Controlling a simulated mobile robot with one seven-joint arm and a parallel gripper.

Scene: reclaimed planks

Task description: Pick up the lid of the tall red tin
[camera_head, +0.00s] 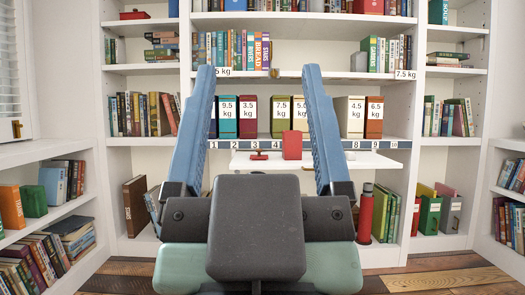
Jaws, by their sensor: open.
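A red, upright, box-like tin (292,146) stands on a white board in front of the middle shelf. A small, low dark-red piece with a knob-like top (259,155) lies on the board just left of it; it looks like a lid, but it is too small to be sure. My gripper (258,74) is open, with its two blue fingers spread wide and nothing between them. In the picture the tin and the small red piece show between the fingers, farther off. I cannot tell whether the tin's top is closed.
The white board (340,161) is mostly bare. Binders with weight labels (249,117) stand behind it on a numbered shelf. A red cylinder with a dark top (365,218) stands lower right. Bookshelves line both sides. Plank floor (440,272) shows clear at the lower right.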

